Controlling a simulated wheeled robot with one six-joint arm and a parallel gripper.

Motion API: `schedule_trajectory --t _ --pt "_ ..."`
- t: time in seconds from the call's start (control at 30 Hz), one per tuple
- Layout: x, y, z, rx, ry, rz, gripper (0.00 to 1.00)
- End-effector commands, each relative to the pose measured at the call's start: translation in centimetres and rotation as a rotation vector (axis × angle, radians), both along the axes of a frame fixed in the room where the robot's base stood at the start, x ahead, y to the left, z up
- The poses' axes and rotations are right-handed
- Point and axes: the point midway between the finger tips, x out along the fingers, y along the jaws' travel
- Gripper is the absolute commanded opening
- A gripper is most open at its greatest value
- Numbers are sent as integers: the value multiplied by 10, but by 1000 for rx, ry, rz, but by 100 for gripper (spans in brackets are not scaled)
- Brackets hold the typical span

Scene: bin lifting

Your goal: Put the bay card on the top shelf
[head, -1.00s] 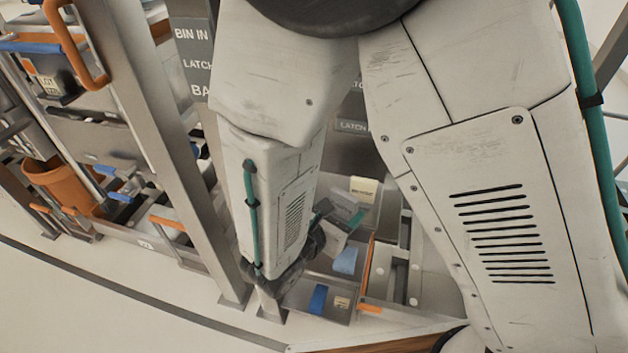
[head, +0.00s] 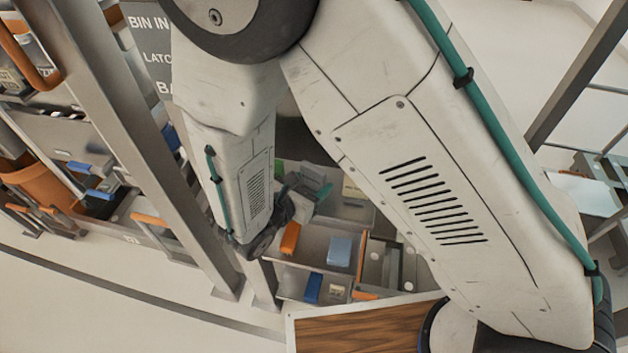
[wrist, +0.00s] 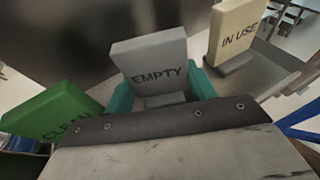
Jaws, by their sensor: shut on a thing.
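My gripper (wrist: 160,92) has teal fingers, one on each side of a grey card marked EMPTY (wrist: 155,62), and is shut on it. In the head view my gripper (head: 320,193) is small and partly behind my own arm; the grey card cannot be made out clearly there. A cream card marked IN USE (wrist: 236,38) stands to the right in the wrist view, apart from the held card. A green card marked CLEAN (wrist: 50,115) is at the left, tilted in the picture and partly cut off by my gripper body. The top shelf cannot be identified for certain.
Below my gripper, trays hold an orange block (head: 290,238), a light blue block (head: 340,251) and a dark blue block (head: 313,287). A slanted metal post (head: 150,150) stands left of my arm. An orange bin (head: 42,187) is farther left. A wooden top (head: 360,328) is in front.

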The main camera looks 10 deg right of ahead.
Motion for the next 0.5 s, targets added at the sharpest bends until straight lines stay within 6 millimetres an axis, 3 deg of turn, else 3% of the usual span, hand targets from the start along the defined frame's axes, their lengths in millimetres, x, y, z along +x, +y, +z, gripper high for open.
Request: schedule_trajectory --t 0.27,0.3,0.33,0.37,0.5 --pt "0 -1 -2 0 0 -1 32" --pt "1 -1 -2 0 0 -1 64" --pt "1 -1 -2 0 0 -1 73" --pt "1 -1 -2 1 -1 -3 78" --pt "1 -2 -1 1 -1 -3 78"
